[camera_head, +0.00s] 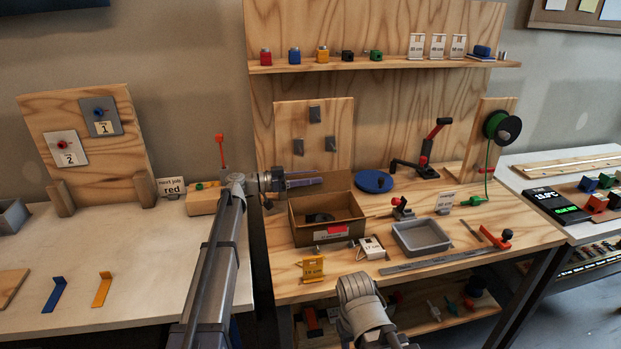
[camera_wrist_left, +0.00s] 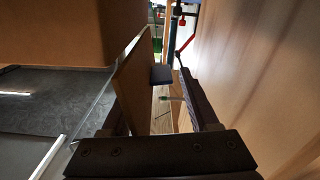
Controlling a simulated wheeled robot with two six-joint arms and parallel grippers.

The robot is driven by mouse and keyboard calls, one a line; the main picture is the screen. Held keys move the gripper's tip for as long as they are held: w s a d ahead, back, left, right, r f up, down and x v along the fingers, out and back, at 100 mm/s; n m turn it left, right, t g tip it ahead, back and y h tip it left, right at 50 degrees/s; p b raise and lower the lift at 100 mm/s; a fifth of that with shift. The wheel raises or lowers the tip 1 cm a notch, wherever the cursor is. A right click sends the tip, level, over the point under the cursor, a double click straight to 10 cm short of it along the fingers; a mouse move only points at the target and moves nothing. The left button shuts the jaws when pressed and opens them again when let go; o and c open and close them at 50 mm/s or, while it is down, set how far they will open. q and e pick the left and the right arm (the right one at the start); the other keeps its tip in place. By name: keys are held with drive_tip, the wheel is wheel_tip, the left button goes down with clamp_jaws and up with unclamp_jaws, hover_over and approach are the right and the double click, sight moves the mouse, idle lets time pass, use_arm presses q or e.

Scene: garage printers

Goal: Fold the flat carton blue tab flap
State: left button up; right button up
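My left gripper (camera_head: 304,180) reaches in from the left at the carton's back left corner. A narrow bluish strip shows at its fingers; I cannot tell if it is the blue tab. In the left wrist view a cardboard panel (camera_wrist_left: 134,80) rises beside the gripper's spread fingers, with a small dark bluish block (camera_wrist_left: 161,75) beyond. No grip on the panel is visible. My right arm shows at the bottom; its gripper is not in view.
A blue disc (camera_head: 374,181), a grey tray (camera_head: 421,236), a white card (camera_head: 371,247) and a yellow stand (camera_head: 313,268) surround the carton. A metal ruler (camera_head: 430,262) lies along the front. A wooden block (camera_head: 204,200) is left of the gripper.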

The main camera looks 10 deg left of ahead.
use_arm(q)
drive_tip(key=shift+a, duration=0.1)
drive_tip(key=v, duration=0.7)
drive_tip(key=shift+s+a, duration=0.15)
drive_tip(key=shift+a, duration=0.15)
